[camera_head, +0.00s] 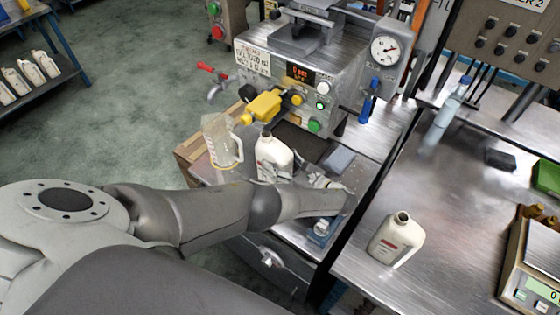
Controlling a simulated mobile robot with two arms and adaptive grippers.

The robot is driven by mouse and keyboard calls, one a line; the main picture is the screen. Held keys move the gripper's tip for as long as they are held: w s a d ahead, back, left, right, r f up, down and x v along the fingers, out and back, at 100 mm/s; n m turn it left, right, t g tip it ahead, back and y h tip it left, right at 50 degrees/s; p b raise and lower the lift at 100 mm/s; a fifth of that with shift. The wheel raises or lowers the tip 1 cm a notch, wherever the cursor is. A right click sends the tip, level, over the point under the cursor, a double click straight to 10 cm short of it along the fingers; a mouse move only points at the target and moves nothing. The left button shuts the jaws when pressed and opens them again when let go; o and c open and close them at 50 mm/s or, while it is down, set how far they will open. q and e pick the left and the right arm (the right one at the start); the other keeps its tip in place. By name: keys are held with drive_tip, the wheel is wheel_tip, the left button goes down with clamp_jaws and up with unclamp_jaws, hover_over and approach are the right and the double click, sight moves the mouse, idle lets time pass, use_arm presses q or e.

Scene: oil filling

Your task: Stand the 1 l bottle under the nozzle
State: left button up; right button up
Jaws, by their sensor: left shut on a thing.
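A white bottle (270,154) with a small red label stands upright, or nearly so, at the filling machine, just below the yellow nozzle part (263,106). My left gripper (296,174) reaches it from the right and is shut on its lower right side. The gripper's own fingers and my forearm hide the bottle's base, so I cannot tell if it touches the surface. A second, similar white bottle (396,240) with an open neck stands on the steel table at the right. My right gripper is not in view.
A clear measuring jug (220,140) stands left of the held bottle. The machine (296,70) has a red-handled tap (213,78) and a gauge (384,50). A scale (530,270) and a clear bottle (446,104) are on the steel table (455,200).

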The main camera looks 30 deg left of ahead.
use_arm(q)
drive_tip(key=shift+a, duration=0.1)
drive_tip(key=shift+w+a+f, duration=0.1)
drive_tip(key=shift+a+f, duration=0.1)
drive_tip(key=shift+a, duration=0.05)
drive_tip(key=o, duration=1.1)
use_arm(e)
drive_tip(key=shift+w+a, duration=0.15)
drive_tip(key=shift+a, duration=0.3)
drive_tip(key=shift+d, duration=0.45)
